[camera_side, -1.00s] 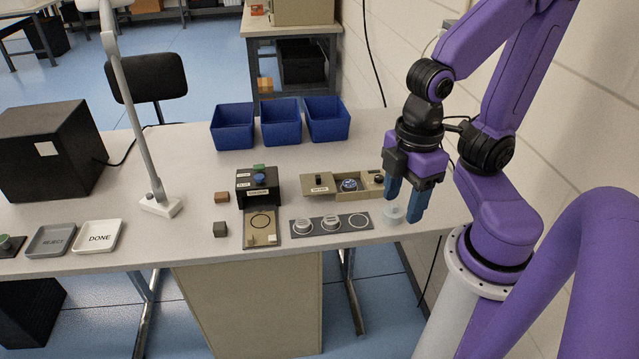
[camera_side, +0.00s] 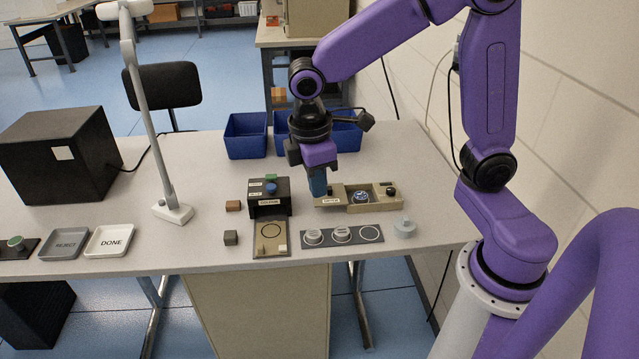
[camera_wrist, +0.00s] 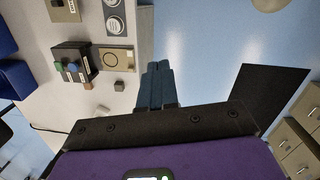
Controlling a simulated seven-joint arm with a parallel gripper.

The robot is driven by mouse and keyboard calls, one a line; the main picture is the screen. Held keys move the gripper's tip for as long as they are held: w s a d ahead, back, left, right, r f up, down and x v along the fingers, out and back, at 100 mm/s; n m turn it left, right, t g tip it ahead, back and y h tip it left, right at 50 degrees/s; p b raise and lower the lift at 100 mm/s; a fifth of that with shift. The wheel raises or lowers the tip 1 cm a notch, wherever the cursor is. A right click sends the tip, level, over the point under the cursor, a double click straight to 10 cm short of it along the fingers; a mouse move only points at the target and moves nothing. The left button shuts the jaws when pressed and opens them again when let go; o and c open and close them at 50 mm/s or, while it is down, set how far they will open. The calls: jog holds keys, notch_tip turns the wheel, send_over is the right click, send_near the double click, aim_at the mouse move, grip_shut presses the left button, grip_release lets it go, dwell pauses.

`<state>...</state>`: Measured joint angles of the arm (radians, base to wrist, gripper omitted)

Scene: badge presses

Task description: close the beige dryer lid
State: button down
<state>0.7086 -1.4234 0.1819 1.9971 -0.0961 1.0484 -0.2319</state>
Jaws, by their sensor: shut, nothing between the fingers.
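The beige dryer (camera_side: 375,207) stands at the back right of the work area. Its lid (camera_side: 328,201), with a white label, sits slid to the left, and a blue badge (camera_side: 361,196) shows in the uncovered opening. My gripper (camera_side: 318,190) is shut and empty, its blue fingertips at the lid's left part. They hide the lid's dark knob; I cannot tell whether they touch it. In the wrist view my shut fingers (camera_wrist: 158,85) show in the middle, and part of the beige dryer (camera_wrist: 62,10) shows at the top left.
The black press (camera_side: 269,208) stands left of the dryer. In front lie a grey strip (camera_side: 357,250) with two discs and a pale puck (camera_side: 404,227). Blue bins (camera_side: 246,136) stand behind. Two small blocks, brown (camera_side: 233,206) and dark (camera_side: 231,238), lie left of the press.

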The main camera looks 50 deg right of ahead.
jog(key=w+d+f+m+g+h, duration=0.1)
jog(key=w+d+f, duration=0.25)
jog(key=w, duration=0.35)
jog(key=w+d+f, duration=0.3)
jog(key=w+d, duration=0.2)
jog(key=w, duration=0.2)
jog(key=w+d+f+m+g+h, duration=0.1)
jog(key=w+d+f, duration=0.25)
jog(key=w, duration=0.45)
jog(key=g, duration=0.1)
send_near(330, 192)
jog(key=w+f, duration=0.1)
jog(key=f, duration=0.1)
jog(key=w+a+f, duration=0.1)
jog(key=f, duration=0.1)
jog(key=w+f, duration=0.1)
jog(key=f, duration=0.1)
jog(key=shift+a, duration=0.3)
jog(key=shift+s+d, duration=0.8)
jog(key=shift+d, duration=0.05)
jog(key=shift+s+d, duration=0.55)
jog(key=shift+s, duration=0.1)
jog(key=shift+d, duration=0.1)
